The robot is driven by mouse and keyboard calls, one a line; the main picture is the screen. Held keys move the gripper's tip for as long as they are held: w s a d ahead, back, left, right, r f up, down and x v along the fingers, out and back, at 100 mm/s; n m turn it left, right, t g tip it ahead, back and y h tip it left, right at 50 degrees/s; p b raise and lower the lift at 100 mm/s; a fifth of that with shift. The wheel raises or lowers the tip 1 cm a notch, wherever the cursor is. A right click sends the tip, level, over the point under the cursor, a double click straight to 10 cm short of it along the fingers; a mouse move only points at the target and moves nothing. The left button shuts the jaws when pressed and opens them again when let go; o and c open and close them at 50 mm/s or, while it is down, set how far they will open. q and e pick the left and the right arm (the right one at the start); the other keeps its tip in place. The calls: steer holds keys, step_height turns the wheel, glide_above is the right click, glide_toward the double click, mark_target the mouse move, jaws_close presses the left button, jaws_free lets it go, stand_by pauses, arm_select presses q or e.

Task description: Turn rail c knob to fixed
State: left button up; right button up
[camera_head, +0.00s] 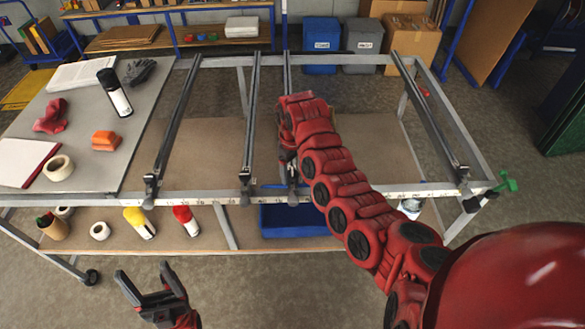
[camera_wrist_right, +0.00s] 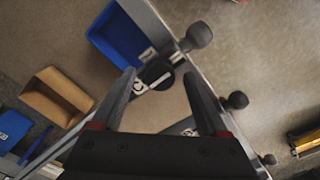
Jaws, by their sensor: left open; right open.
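The rail frame (camera_head: 340,190) carries several dark rails, each with a dark knob at the near beam. The third rail from the left (camera_head: 287,75) is mostly hidden by my right arm; its knob (camera_head: 292,198) shows just below my right gripper (camera_head: 289,168). In the right wrist view, my right gripper (camera_wrist_right: 159,78) is open, its two fingers on either side of a dark round part (camera_wrist_right: 156,73) with a white mark. I cannot tell if they touch it. My left gripper (camera_head: 150,285) is open and empty, in front of the frame at the lower left.
Other knobs show on the near beam, at the first rail (camera_head: 150,200) and second rail (camera_head: 245,198). A blue bin (camera_head: 290,218) sits on the lower shelf. A grey panel (camera_head: 85,120) with a bottle (camera_head: 115,95) and gloves covers the left.

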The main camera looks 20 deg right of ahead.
jaws_close()
stand_by(0.3)
